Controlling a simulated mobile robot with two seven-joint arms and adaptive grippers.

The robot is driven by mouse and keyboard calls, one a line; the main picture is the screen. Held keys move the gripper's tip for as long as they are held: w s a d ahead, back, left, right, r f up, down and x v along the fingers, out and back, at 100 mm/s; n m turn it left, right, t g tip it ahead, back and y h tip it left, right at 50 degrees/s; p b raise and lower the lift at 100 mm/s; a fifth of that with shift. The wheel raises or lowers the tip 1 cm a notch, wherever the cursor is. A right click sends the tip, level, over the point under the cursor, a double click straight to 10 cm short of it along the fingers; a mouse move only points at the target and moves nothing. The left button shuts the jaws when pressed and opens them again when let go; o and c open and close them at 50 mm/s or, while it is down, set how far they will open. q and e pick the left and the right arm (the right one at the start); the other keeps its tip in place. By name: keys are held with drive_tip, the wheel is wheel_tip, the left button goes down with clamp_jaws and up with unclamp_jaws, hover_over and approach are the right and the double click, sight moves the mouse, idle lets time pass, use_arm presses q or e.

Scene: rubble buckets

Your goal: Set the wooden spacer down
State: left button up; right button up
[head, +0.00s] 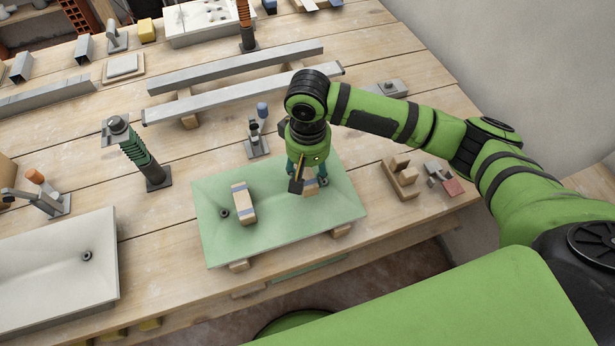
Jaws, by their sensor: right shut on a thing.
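My right gripper (308,188) points down over the right half of the pale green tray (277,240). It is shut on a small wooden piece, the wooden spacer (311,187), partly hidden by the fingers and wrist. The spacer is close above the tray or touching it; I cannot tell which. A wooden block with blue-grey bands (243,205) lies on the tray to the left, apart from the gripper, near a dark round fitting (223,212). My left gripper is not in view.
The tray rests on wooden blocks (239,266) near the table's front edge. Stepped wooden blocks (400,177) lie to the right. A clamp-like stand (256,143) is behind the tray, a green spring post (143,158) to the left. A white basin (60,265) fills the front left.

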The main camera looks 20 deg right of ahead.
sight(308, 180)
drive_tip(key=shift+f+p, duration=0.4)
drive_tip(key=shift+f, duration=1.65)
drive_tip(key=o, duration=1.1)
drive_tip(key=shift+f, duration=0.15)
drive_tip(key=shift+o, duration=0.2)
drive_tip(key=shift+w, duration=0.1)
wheel_tip(308, 180, up, 12)
drive_tip(key=shift+r+b, duration=0.2)
drive_tip(key=shift+b, duration=0.65)
